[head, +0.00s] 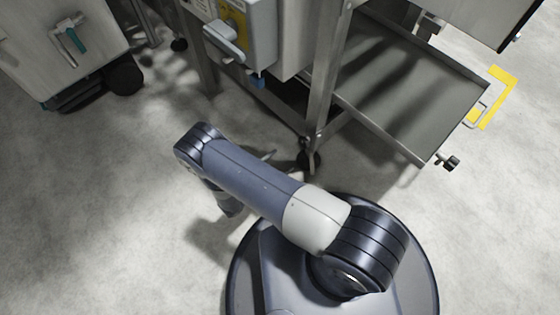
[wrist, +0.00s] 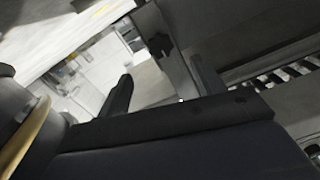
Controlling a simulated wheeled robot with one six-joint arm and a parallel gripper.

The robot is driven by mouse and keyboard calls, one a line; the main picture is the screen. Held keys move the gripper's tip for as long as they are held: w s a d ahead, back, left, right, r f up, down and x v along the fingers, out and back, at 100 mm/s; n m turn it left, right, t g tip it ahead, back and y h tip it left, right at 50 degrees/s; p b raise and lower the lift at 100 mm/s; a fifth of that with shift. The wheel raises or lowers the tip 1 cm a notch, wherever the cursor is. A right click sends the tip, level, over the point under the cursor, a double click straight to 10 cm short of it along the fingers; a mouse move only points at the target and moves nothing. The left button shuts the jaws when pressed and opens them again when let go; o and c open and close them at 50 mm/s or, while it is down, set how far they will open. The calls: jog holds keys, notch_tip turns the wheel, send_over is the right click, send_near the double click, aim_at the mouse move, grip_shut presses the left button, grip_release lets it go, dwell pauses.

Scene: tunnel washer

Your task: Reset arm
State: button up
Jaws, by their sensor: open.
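My arm (head: 255,185) reaches from my round base toward the upper left in the head view, with its far joint bent down. In the head view the gripper end is mostly hidden beneath the arm; only a small dark tip shows beside the link. In the wrist view my gripper (wrist: 162,85) shows two dark fingers standing well apart. It is open, with nothing between the fingers. A steel machine leg rises behind the right finger.
A steel machine frame with a grey control box (head: 245,35) stands ahead. A low steel tray (head: 415,125) juts out at right. A pale cabinet on wheels (head: 62,45) stands at upper left. A yellow floor mark (head: 497,97) lies right. The floor (head: 90,215) at left is clear.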

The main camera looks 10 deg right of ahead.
aim_at(302, 144)
jog(key=shift+d, duration=0.1)
jog(key=b+x, duration=0.2)
jog(key=x, duration=0.8)
jog(key=shift+w+d+b, duration=0.25)
jog(key=shift+d+b, duration=0.05)
jog(key=shift+a, duration=0.1)
